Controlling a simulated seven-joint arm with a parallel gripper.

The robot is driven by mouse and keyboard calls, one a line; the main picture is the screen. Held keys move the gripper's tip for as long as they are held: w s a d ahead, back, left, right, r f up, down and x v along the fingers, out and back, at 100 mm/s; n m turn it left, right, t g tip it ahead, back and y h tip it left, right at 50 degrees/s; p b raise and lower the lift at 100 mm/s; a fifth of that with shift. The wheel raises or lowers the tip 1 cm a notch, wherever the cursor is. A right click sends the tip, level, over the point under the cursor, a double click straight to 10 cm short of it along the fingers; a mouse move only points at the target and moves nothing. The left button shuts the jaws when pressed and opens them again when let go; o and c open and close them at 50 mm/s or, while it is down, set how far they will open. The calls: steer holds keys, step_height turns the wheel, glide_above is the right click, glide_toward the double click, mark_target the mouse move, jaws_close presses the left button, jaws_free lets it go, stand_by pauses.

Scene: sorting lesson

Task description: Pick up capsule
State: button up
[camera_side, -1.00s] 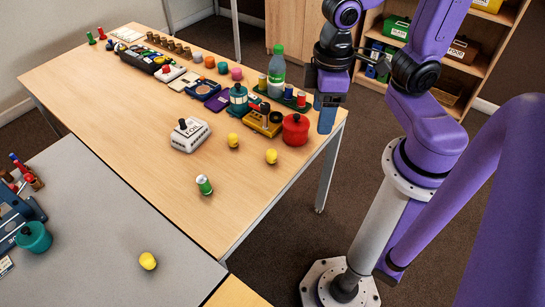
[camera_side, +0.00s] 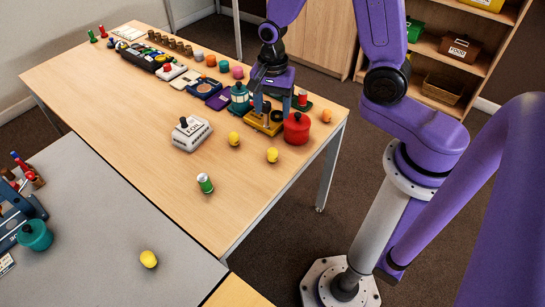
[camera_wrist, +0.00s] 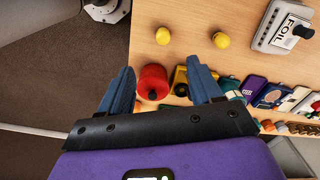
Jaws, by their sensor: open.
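I cannot be sure which thing is the capsule; a small green and white cylinder (camera_side: 205,184) stands alone on the wooden table's front part and is the most capsule-like. It does not show in the wrist view. My gripper (camera_side: 272,110) is open, pointing down over the row of items beside the red pot, far behind and right of the cylinder. In the wrist view my gripper's two blue fingers (camera_wrist: 160,68) are spread, with the red pot (camera_wrist: 152,84) seen in the gap between them. Nothing is held.
A yellow and black item (camera_side: 257,122) and a teal lantern (camera_side: 239,98) stand beside my gripper. The wooden table (camera_side: 150,150) is clear around the cylinder.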

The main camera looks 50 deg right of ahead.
step_height(320, 180, down, 2)
steer(key=w+d+m, duration=0.1)
steer(key=d+m, duration=0.1)
steer(key=m, duration=0.2)
glide_toward(272, 149)
steer(key=f, duration=0.6)
steer(key=shift+s+d, duration=0.1)
steer(key=shift+d, duration=0.1)
steer(key=shift+a+f, duration=0.2)
steer(key=shift+f, duration=2.45)
steer(key=c, duration=1.1)
